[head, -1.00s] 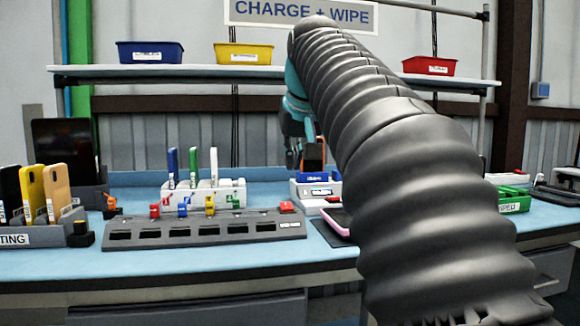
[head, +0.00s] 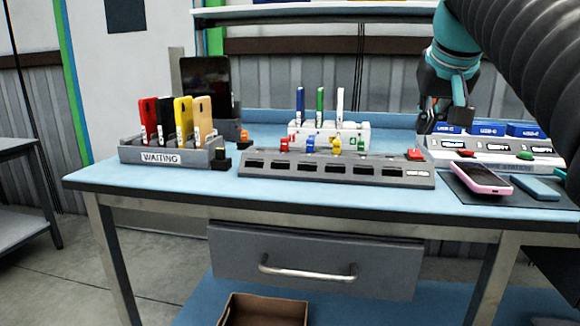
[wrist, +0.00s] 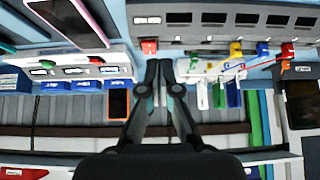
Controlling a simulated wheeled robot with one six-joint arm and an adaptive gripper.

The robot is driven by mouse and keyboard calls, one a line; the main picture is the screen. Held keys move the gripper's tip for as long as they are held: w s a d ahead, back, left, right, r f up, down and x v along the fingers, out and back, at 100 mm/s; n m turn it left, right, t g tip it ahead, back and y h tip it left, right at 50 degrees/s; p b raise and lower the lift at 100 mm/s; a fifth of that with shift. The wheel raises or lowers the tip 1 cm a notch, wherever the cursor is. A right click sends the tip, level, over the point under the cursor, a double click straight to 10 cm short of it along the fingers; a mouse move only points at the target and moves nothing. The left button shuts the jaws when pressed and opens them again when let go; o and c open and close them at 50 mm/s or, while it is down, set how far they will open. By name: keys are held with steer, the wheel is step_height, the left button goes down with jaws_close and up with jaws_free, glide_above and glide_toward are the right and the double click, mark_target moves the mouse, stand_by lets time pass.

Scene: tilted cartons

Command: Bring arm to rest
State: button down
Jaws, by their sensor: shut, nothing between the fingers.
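My arm, a black ribbed hose with a teal wrist, reaches in from the right of the head view. My gripper (head: 440,105) hangs at the back right of the bench (head: 330,195), partly hidden by its own wrist. In the wrist view my gripper (wrist: 160,70) has its two dark fingers together with nothing between them. It is apart from the pink phone (head: 482,178) and the teal phone (head: 536,188), which lie on a dark mat.
A waiting rack (head: 190,155) with several phones stands at the left. A grey slotted strip (head: 335,178) lies mid-bench before a white holder (head: 328,133) with upright sticks. A white station (head: 490,150) with blue blocks stands right. A drawer (head: 315,258) and open carton (head: 265,310) are below.

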steer(key=s+a+f, duration=0.3)
steer(key=s+f, duration=0.3)
steer(key=f, duration=0.5)
steer(key=s+a+f+n+g+y, duration=0.1)
steer(key=s+a+f, duration=0.2)
steer(key=s+f, duration=0.3)
steer(key=s+a+f+n, duration=0.1)
steer(key=s+a+f, duration=0.2)
steer(key=f, duration=1.4)
steer(key=s, duration=0.4)
steer(key=shift+a+g, duration=0.15)
steer(key=shift+g, duration=0.25)
steer(key=shift+f, duration=0.1)
